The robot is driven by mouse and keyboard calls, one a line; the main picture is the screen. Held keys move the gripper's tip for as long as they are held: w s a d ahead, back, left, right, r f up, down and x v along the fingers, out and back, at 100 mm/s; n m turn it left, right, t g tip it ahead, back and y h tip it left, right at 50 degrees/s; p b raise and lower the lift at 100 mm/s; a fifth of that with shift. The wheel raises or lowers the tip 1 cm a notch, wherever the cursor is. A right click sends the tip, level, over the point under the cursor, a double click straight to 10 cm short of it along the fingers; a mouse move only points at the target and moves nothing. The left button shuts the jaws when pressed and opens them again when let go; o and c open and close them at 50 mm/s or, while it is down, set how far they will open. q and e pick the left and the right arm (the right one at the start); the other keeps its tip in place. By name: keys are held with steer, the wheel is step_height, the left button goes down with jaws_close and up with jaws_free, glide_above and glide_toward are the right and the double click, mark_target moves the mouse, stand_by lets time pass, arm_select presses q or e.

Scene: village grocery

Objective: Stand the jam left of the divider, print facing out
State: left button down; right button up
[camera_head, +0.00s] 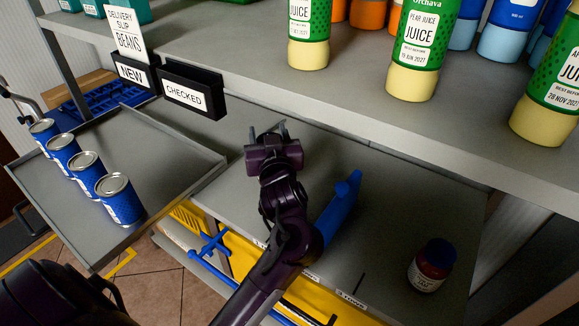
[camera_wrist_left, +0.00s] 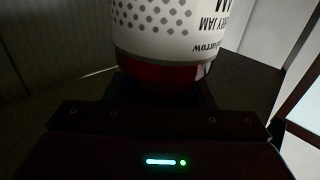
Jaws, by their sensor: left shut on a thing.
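My left gripper (camera_head: 270,128) reaches over the grey lower shelf (camera_head: 300,155), left of a blue upright piece (camera_head: 338,210) that looks like the divider. In the left wrist view it is shut on a jam jar (camera_wrist_left: 170,25) with a white label, grey dots and a red band. The print, with "JAM" readable, faces the wrist camera and appears upside down in that picture. In the head view I cannot make out the held jar. Another dark red jar with a blue lid (camera_head: 432,265) stands right of the divider. My right gripper is not in view.
The upper shelf (camera_head: 230,50) with juice bottles (camera_head: 420,50) overhangs the lower one. Black holders marked NEW (camera_head: 132,73) and CHECKED (camera_head: 188,94) hang at its left edge. A grey tray (camera_head: 160,150) holds several blue cans (camera_head: 118,198).

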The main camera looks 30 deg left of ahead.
arm_select(q)
steer(key=shift+f, duration=3.85)
steer(key=c, duration=0.6)
jaws_free()
steer(key=shift+f, duration=0.2)
steer(key=shift+d+r, duration=0.1)
steer(key=shift+r, duration=0.05)
steer(key=b+v, duration=0.1)
steer(key=v, duration=0.6)
steer(key=shift+s+d, duration=0.15)
